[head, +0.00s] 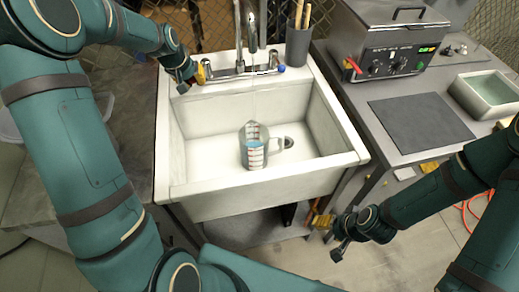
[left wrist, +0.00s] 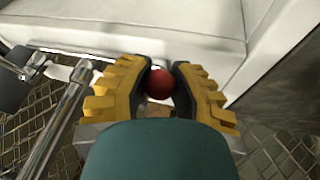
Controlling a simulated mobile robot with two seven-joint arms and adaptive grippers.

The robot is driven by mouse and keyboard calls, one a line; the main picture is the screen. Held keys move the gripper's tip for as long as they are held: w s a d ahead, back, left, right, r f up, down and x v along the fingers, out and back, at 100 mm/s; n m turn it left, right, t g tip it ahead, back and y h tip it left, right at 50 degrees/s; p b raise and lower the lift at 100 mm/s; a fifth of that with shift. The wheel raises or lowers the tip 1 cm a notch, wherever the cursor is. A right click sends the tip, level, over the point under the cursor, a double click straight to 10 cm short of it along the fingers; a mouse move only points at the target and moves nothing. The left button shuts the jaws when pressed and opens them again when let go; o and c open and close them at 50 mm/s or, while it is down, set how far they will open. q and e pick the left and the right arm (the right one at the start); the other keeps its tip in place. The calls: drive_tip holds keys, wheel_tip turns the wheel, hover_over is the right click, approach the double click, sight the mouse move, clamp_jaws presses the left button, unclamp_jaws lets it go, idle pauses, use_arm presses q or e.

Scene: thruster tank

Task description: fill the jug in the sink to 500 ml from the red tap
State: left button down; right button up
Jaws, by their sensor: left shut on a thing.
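The clear jug (head: 246,152) with red markings stands upright on the floor of the white sink (head: 190,178), under the spout (head: 252,48). It holds bluish water; the exact level is too small to read. A faint thin stream seems to run from the spout into the jug. My left gripper (head: 191,76) is at the left end of the faucet. In the left wrist view its yellow fingers (left wrist: 160,90) are shut on the red tap knob (left wrist: 159,84). My right gripper (head: 328,232) is low in front of the sink's right side, away from the jug; its opening is unclear.
A blue knob (head: 281,69) is at the faucet's right end. A grey cup with sticks (head: 298,48) stands behind the sink. On the right bench are a metal bath unit (head: 385,50), a dark mat (head: 420,122) and an open tray (head: 487,93).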

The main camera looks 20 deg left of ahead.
use_arm(q)
drive_tip(key=shift+w+d+r, duration=0.15)
drive_tip(key=shift+r, duration=0.1)
drive_tip(key=shift+w+d, duration=0.15)
drive_tip(key=shift+d, duration=0.15)
drive_tip(key=d, duration=0.1)
drive_tip(key=w+d, duration=0.1)
drive_tip(key=d+p, duration=0.1)
drive_tip(key=shift+w+d+r, duration=0.2)
drive_tip(key=shift+r, duration=0.1)
idle(0.4)
drive_tip(key=shift+s+a+b, duration=0.15)
drive_tip(key=shift+s+a, duration=0.1)
drive_tip(key=shift+a, duration=0.45)
drive_tip(key=shift+s+a+b, duration=0.15)
drive_tip(key=shift+s+a, duration=0.1)
drive_tip(key=shift+a, duration=0.45)
drive_tip(key=shift+s+a+b, duration=0.15)
drive_tip(key=shift+s+a, duration=0.1)
drive_tip(key=shift+a, duration=0.45)
